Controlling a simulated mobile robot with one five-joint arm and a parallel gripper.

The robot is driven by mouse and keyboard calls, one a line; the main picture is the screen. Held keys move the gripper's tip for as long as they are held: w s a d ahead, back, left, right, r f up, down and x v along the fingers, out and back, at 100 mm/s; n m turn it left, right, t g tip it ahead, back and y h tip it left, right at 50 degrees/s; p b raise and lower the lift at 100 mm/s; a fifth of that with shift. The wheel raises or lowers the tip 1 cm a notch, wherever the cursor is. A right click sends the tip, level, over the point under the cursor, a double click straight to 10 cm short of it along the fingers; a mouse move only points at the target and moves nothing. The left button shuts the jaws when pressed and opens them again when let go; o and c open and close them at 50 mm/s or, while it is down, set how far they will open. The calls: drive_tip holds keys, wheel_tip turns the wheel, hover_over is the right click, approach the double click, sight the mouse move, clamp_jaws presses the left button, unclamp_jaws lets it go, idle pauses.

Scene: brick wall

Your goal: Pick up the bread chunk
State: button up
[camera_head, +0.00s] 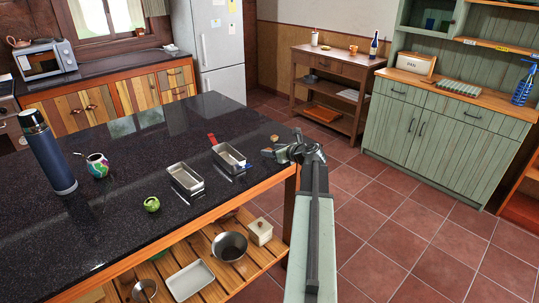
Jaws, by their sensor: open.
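A small brown lump that looks like the bread chunk (274,138) lies on the dark stone top of the island counter (120,215), near its far right corner. My gripper (267,154) is open at the counter's right edge, just in front of the lump in the picture. I see nothing between its jaws. The jaws are small and partly merge with the dark counter, so their height over it is hard to tell. My arm reaches in from the bottom right.
Two metal tins (186,181) (229,158) stand left of my gripper. A green round item (152,204), a colourful cup (97,165) and a tall blue flask (48,152) stand farther left. Pots and a tray sit on the slatted shelf below. Tiled floor (400,225) is clear at right.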

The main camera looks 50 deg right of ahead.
drive_tip(key=shift+w+d+f, duration=0.1)
drive_tip(key=shift+w+f, duration=0.25)
drive_tip(key=shift+w, duration=0.3)
clamp_jaws()
drive_tip(key=shift+r, duration=0.1)
drive_tip(key=shift+r+p, duration=0.65)
drive_tip(key=shift+p, duration=0.05)
drive_tip(key=r+p, duration=0.2)
drive_tip(key=shift+s+r+p, duration=0.35)
drive_tip(key=shift+s, duration=0.05)
drive_tip(key=s+a, duration=0.4)
drive_tip(key=s, duration=1)
drive_tip(key=shift+s+a+r+p, duration=0.15)
drive_tip(key=shift+s+r+p, duration=0.25)
drive_tip(key=shift+r+p, duration=0.05)
